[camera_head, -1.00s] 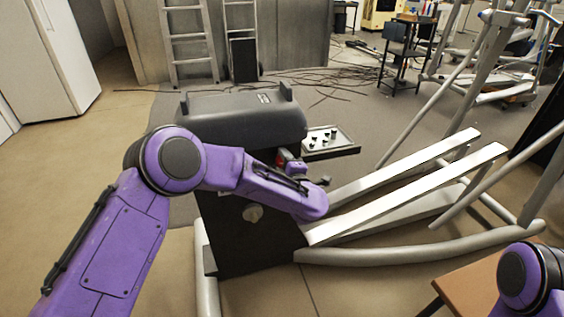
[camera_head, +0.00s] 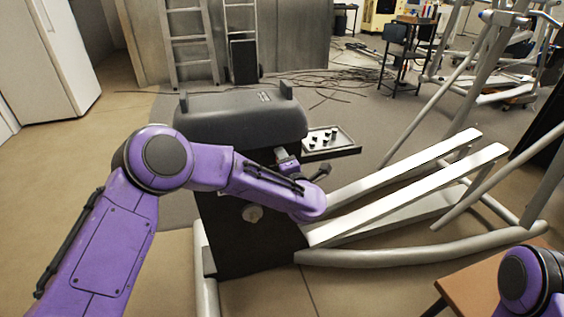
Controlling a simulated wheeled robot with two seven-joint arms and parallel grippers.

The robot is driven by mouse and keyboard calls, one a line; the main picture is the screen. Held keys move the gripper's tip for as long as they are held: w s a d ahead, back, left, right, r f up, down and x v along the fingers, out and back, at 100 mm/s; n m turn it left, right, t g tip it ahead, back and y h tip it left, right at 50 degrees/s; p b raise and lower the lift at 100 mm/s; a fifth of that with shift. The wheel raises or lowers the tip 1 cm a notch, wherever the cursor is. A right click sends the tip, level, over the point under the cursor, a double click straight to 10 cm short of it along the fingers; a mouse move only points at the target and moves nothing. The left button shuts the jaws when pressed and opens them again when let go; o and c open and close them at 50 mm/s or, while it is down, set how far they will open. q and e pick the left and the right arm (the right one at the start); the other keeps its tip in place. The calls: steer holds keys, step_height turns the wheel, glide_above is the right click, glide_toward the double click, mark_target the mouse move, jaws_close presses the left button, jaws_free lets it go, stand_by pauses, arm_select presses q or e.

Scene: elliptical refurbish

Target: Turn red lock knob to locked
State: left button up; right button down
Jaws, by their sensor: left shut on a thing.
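The elliptical's dark grey housing (camera_head: 245,118) stands in the middle of the view, with its black side panel (camera_head: 235,235) below. My left arm reaches across from the left, its forearm lying in front of this panel. My left gripper (camera_head: 284,156) is just under the housing's right end, by the small tray, where the red lock knob showed a second ago. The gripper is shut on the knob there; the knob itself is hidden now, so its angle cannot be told. Only a purple and black joint of my right arm shows at the lower right edge; its gripper is out of view.
A tray with small dark parts (camera_head: 325,140) juts out right of the housing. White foot rails (camera_head: 410,190) run to the right. A brown table (camera_head: 465,285) is at lower right. Ladders (camera_head: 190,45) and loose cables (camera_head: 325,85) are behind. Floor at left is clear.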

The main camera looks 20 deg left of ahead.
arm_select(q)
steer(key=o, duration=1)
steer(key=shift+o, duration=0.2)
steer(key=p+v, duration=0.1)
steer(key=v, duration=0.9)
steer(key=shift+s+d+p, duration=0.15)
steer(key=shift+s+p, duration=0.15)
steer(key=shift+p, duration=0.05)
